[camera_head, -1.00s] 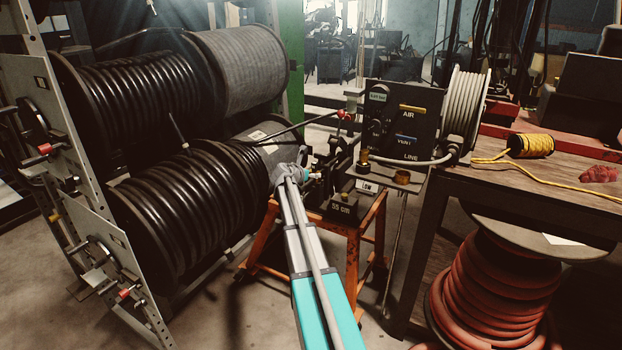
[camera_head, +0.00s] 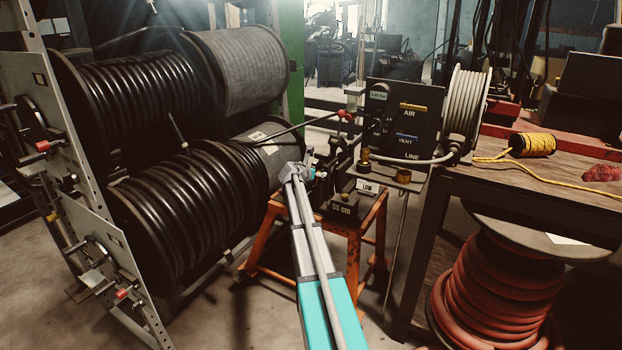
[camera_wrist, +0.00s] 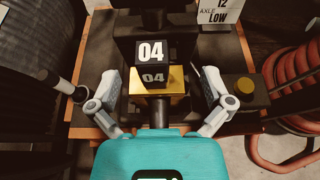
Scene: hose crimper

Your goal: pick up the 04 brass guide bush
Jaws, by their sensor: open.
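In the wrist view the brass guide bush (camera_wrist: 174,80) shows as a yellow-gold block with a dark 04 plate on its front. It sits below a black block (camera_wrist: 125,52) with a larger 04 label. A dark round rod shows below the bush. My gripper (camera_wrist: 161,88) is open, with one grey finger on each side of the bush and visible gaps between. In the head view my gripper (camera_head: 299,172) is at the crimper on the orange stand (camera_head: 327,236). I cannot make out the bush there.
A lever with a light grip (camera_wrist: 58,83) lies at the left finger. Hose reels (camera_head: 190,205) stand left, and a black valve panel (camera_head: 410,120) and wooden bench (camera_head: 560,182) right.

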